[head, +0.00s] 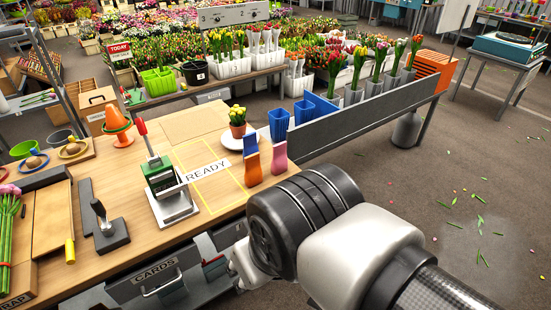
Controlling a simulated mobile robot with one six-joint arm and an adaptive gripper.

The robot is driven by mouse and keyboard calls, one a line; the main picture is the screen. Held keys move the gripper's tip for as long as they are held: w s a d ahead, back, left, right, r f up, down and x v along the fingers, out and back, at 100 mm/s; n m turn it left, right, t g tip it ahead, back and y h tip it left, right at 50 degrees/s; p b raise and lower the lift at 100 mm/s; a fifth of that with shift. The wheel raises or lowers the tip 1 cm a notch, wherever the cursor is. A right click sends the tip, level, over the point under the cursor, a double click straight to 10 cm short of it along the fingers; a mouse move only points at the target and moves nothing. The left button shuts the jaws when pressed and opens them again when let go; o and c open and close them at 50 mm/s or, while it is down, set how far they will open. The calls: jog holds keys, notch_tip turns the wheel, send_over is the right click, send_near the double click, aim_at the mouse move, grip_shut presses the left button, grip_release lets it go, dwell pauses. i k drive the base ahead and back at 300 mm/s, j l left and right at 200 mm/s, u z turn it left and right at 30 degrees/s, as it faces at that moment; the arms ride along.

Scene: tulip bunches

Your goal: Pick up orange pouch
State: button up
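An orange pouch-like item (253,170) with a blue upper part stands upright at the right edge of the wooden bench, beside the yellow-outlined area.
Blue containers (279,124) stand behind. A grey-edged tulip shelf (365,120) runs to the right. The yellow-outlined area looks mostly clear.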

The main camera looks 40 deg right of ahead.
aim_at(253, 174)
jog(key=i+j, duration=0.15)
jog(key=i, duration=0.25)
jog(key=i+j, duration=0.15)
jog(key=i, duration=0.2)
jog(key=i+j, duration=0.2)
jog(key=i, duration=0.2)
jog(key=z, duration=0.45)
jog(key=i+j+z, duration=0.1)
jog(key=z, duration=0.8)
jog(key=i+j+z, duration=0.1)
jog(key=z, duration=0.35)
